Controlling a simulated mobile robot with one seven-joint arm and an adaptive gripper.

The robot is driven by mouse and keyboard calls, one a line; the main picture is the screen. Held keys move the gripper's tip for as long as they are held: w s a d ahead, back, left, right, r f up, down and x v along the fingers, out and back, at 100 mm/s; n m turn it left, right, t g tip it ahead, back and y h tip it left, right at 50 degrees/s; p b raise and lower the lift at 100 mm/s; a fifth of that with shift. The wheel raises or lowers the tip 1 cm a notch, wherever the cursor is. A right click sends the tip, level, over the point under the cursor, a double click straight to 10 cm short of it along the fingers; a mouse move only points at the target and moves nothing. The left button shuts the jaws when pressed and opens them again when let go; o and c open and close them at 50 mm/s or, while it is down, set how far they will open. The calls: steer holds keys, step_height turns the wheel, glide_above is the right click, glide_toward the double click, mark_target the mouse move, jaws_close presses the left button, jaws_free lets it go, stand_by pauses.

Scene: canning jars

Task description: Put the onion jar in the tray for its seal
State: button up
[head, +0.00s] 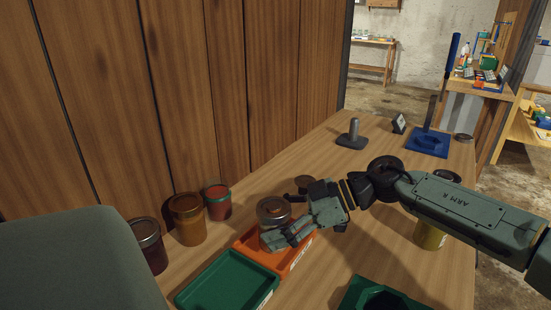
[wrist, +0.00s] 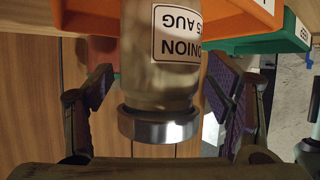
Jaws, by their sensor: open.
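The onion jar (head: 272,210), a clear jar with a metal lid and pale contents, stands upright at the orange tray (head: 283,268) and appears to be inside it. Its label reading "ONION" and "AUG" shows in the wrist view (wrist: 178,38), where the picture is upside down. My gripper (head: 283,236) is at the jar, with its fingers open on either side of it. In the wrist view both fingers (wrist: 160,82) show a gap to the jar. The green tray (head: 222,283) lies beside the orange one, nearer and to the left, and is empty.
A dark red jar (head: 147,245), an amber jar (head: 187,219) and a red jar (head: 218,202) stand along the wooden wall. A yellow jar (head: 430,236) is partly behind my arm. A green holder (head: 380,299) is at the front. A grey stamp-like tool (head: 353,133) and blue stand (head: 428,143) are at the back.

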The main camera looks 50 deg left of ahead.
steer(key=shift+r, duration=0.2)
steer(key=shift+w+d+r, duration=0.1)
steer(key=shift+w+d, duration=0.1)
steer(key=shift+w, duration=0.15)
steer(key=b+v, duration=0.1)
steer(key=v, duration=1)
steer(key=shift+b, duration=0.35)
steer(key=shift+d, duration=0.1)
